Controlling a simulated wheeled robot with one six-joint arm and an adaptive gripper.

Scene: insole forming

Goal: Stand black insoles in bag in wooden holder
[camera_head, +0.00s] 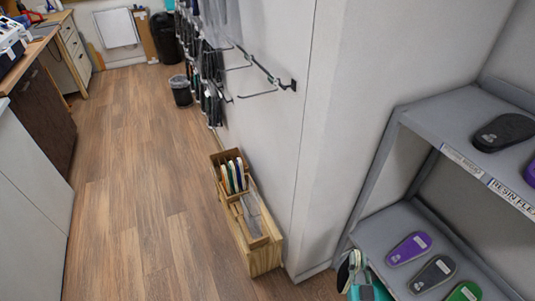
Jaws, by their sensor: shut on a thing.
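The wooden holder (264,258) stands on the floor against the white wall, right of the picture's middle. Several thin insoles with pale, green and dark edges (233,176) stand upright in its far compartment. The nearer part has a pale, greyish interior (254,214); I cannot tell whether anything clear lies in it. Black, bag-like packets (208,85) hang on the wall farther back, too small to identify surely. My gripper is not in view, nor is anything it holds. A teal, black and cream shape at the lower edge is cut off and unclear.
A grey shelf unit (392,160) stands at the right with a dark insole (505,131) on top and purple, grey and green ones below. Empty wall hooks (270,82) project above the holder. A bin (181,90) stands farther back. The wood floor (140,200) left is clear.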

